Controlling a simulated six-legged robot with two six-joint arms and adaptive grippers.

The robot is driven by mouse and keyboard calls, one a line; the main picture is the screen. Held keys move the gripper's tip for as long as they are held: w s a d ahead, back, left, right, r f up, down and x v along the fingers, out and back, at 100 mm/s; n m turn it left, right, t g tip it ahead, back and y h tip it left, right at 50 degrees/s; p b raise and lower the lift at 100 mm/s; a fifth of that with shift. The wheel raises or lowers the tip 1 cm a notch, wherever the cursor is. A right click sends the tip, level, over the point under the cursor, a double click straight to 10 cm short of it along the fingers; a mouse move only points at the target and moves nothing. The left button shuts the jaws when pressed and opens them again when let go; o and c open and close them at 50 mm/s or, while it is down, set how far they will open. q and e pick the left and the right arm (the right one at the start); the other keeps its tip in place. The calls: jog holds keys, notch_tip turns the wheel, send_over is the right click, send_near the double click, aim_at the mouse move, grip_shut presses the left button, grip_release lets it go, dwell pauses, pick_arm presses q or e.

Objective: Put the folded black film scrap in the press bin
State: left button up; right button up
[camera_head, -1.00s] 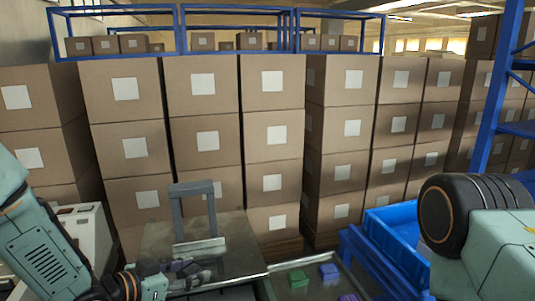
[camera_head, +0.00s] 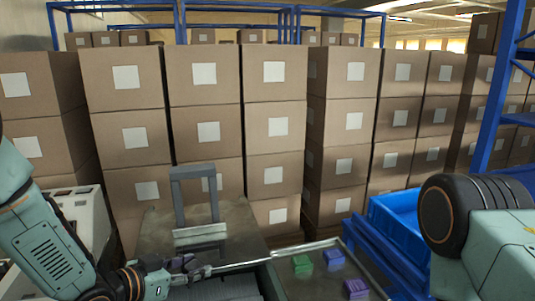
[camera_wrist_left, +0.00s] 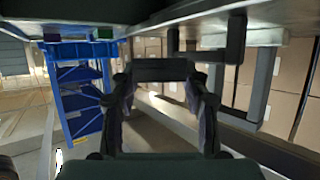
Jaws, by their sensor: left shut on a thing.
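My left gripper (camera_head: 200,268) is low at the left of centre in the head view, over the front of the grey machine top. In the left wrist view its two fingers (camera_wrist_left: 163,88) are closed in on a dark flat block between their tips, which looks like the folded black film scrap (camera_wrist_left: 162,70). In the head view the scrap cannot be made out clearly. A blue open bin (camera_head: 400,232) stands at the right; I cannot tell whether it is the press bin. My right gripper is not in view.
A grey upright frame (camera_head: 195,205) stands on the machine top. A shallow tray (camera_head: 318,284) right of it holds green and purple blocks. A white machine (camera_head: 78,218) is at left. Stacked cartons (camera_head: 205,130) close off the back. The wrist view shows a blue rack (camera_wrist_left: 78,100).

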pick_arm(q)
jog(key=shift+w+f, duration=0.15)
jog(key=shift+f, duration=0.1)
jog(key=shift+a, duration=0.1)
jog(key=o, duration=0.3)
jog(key=shift+a, duration=0.1)
jog(key=o, duration=0.4)
jog(key=shift+d+r, duration=0.1)
jog(key=shift+d, duration=0.1)
jog(key=shift+o, duration=0.5)
jog(key=shift+a, duration=0.15)
jog(key=v, duration=1.2)
